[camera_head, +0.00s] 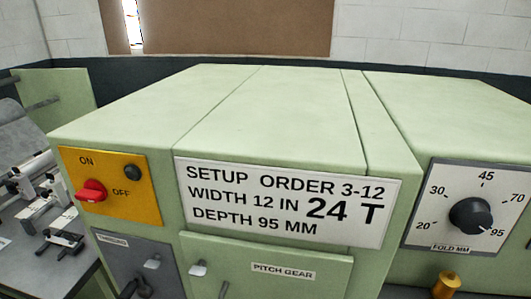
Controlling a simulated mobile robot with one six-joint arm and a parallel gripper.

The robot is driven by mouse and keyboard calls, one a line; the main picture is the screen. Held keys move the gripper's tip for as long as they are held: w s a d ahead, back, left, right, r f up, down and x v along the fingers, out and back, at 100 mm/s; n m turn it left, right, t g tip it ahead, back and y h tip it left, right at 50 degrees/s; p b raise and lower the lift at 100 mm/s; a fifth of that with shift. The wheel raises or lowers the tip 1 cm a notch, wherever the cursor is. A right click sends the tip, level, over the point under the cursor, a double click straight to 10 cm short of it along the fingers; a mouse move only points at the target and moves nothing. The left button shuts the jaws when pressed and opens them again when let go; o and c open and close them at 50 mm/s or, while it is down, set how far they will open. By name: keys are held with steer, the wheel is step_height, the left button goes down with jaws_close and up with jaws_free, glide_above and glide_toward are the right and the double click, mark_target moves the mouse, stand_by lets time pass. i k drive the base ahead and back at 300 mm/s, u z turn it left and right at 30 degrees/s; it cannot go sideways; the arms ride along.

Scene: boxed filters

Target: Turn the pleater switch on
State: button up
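The pleater switch is a red handle (91,191) on a yellow plate (148,205) at the left of the green machine's front. ON is printed above the handle and OFF to its right. The handle lies roughly sideways, with its red end toward the OFF label; its exact setting is hard to tell. A round black knob or button (132,172) sits at the plate's upper right. My gripper is not in view.
The green machine (265,110) fills the middle. A white setup sign (290,245) is beside the switch plate. A black fold dial (470,216) is at right, above a brass knob (446,284). A grey bench (35,270) with mechanisms is at left.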

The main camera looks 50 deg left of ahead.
mark_target(93, 191)
steer(key=u, duration=4.65)
steer(key=i, duration=0.15)
steer(key=z, duration=1.15)
